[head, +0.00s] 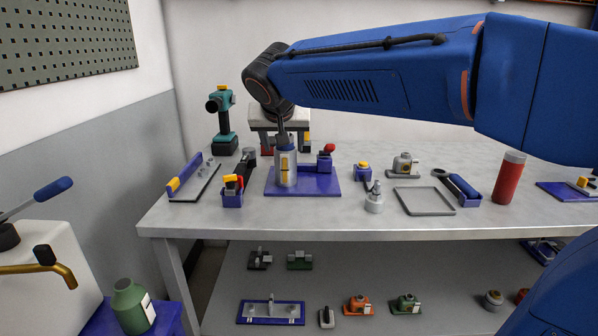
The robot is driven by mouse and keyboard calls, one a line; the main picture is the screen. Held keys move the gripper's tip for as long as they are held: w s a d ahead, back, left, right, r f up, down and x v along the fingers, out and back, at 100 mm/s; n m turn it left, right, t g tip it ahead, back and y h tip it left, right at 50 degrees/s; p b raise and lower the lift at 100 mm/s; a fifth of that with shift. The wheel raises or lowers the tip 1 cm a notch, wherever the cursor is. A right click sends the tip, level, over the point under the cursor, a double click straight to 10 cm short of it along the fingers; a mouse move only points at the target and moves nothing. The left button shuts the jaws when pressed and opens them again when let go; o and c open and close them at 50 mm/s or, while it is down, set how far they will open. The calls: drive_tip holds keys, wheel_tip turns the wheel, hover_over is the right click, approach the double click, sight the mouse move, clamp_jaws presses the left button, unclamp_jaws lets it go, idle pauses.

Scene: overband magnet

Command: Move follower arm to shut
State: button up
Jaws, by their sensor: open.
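My arm reaches in from the right, and its dark wrist (268,75) hangs over the back of the bench. My gripper (283,140) points down, small and partly hidden, just above or behind a silver cylinder with a yellow mark (285,168). I see nothing held, and cannot tell whether it touches the cylinder. The cylinder stands on a blue base plate (322,184). A blue block (325,163) with a red knob (329,148) stands at the plate's right. I cannot tell which part is the follower arm.
A teal drill (222,120) and a blue-edged rail (193,180) stand left on the bench (250,218). A pale-topped stand (262,122) is behind the cylinder. A grey frame (425,212) and red cylinder (509,178) are right. The front bench strip is clear.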

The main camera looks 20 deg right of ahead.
drive_tip(key=v, duration=0.7)
idle(0.5)
drive_tip(key=v, duration=1.7)
drive_tip(key=s+d+f+n+g+y, duration=0.1)
drive_tip(key=s+d+f, duration=0.4)
drive_tip(key=f, duration=0.8)
drive_tip(key=s+d+f+n+g, duration=0.1)
drive_tip(key=s+d+f, duration=0.4)
drive_tip(key=f, duration=0.8)
drive_tip(key=s+d+f+n+g+y, duration=0.1)
drive_tip(key=s+d+f, duration=0.4)
drive_tip(key=f, duration=0.8)
drive_tip(key=shift+s+d+f+n+y, duration=0.25)
drive_tip(key=shift+s+f+n+y, duration=0.1)
drive_tip(key=shift+s, duration=0.55)
drive_tip(key=shift+s, duration=0.1)
